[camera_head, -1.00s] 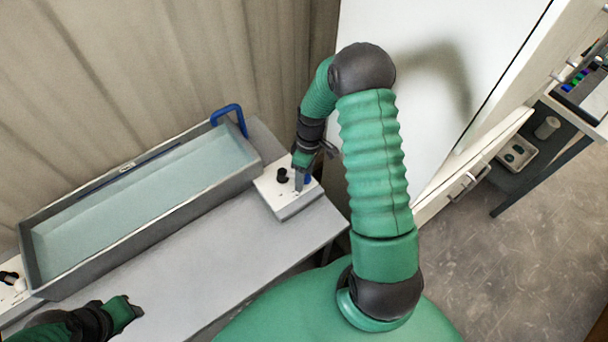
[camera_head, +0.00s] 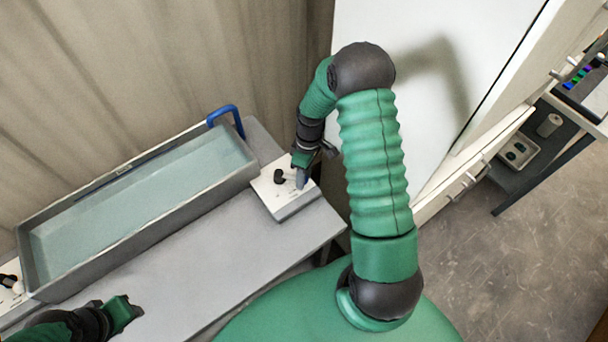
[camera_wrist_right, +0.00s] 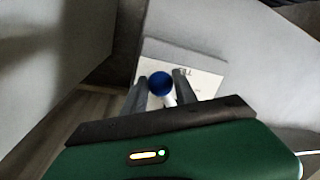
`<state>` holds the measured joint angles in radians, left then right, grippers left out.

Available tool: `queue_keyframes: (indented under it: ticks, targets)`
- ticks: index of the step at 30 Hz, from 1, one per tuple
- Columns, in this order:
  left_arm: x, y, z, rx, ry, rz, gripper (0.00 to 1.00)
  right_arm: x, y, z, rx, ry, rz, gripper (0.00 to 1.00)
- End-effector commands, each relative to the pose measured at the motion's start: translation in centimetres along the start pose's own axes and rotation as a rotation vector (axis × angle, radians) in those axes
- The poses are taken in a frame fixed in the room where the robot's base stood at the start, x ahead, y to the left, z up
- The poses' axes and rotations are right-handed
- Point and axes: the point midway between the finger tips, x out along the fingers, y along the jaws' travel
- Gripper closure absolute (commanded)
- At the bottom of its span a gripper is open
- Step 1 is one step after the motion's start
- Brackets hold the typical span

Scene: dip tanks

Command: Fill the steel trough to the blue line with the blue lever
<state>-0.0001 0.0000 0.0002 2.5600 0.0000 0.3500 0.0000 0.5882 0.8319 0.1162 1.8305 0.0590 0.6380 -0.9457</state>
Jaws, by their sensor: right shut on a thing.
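The long steel trough (camera_head: 158,222) stands on the grey bench and holds pale blue-green water. I cannot make out a blue line on it. My right gripper (camera_head: 301,179) is at the white control box (camera_head: 290,205), right of the trough. In the right wrist view, its fingers (camera_wrist_right: 162,90) are on either side of the blue lever's round knob (camera_wrist_right: 161,83), shut on it. The lever's pale stem shows below the knob. In the head view the gripper hides the lever. My left gripper (camera_head: 128,312) is low at the left, over the bench; its jaws are unclear.
A blue curved pipe (camera_head: 226,112) arches at the trough's right end. A black knob (camera_head: 280,176) is on the control box, beside my right gripper. Another white box (camera_head: 10,285) is at the far left. The bench (camera_head: 200,255) in front of the trough is clear.

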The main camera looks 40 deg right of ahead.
Motion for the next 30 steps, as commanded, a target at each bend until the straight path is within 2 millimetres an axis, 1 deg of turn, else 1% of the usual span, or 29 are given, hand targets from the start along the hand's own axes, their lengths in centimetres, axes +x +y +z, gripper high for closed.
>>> queue_keyframes:
  ticks: [1, 6, 24, 30]
  targets:
    - [-0.01, -0.01, 0.00, 0.000, 0.000, 0.000, 0.64, -0.23, 0.37, -0.23, 0.001, 0.007, 0.011, 1.00]
    - [-0.01, -0.01, 0.00, 0.000, 0.000, 0.000, 0.64, -0.24, 0.42, -0.25, 0.001, 0.008, 0.011, 1.00]
    - [-0.03, -0.01, -0.01, 0.000, 0.000, 0.000, 0.64, -0.31, 0.44, -0.37, 0.002, 0.011, 0.013, 1.00]
    - [-0.13, -0.01, -0.03, 0.000, 0.000, 0.000, 0.64, -0.29, 0.26, -0.34, 0.028, 0.017, 0.013, 1.00]
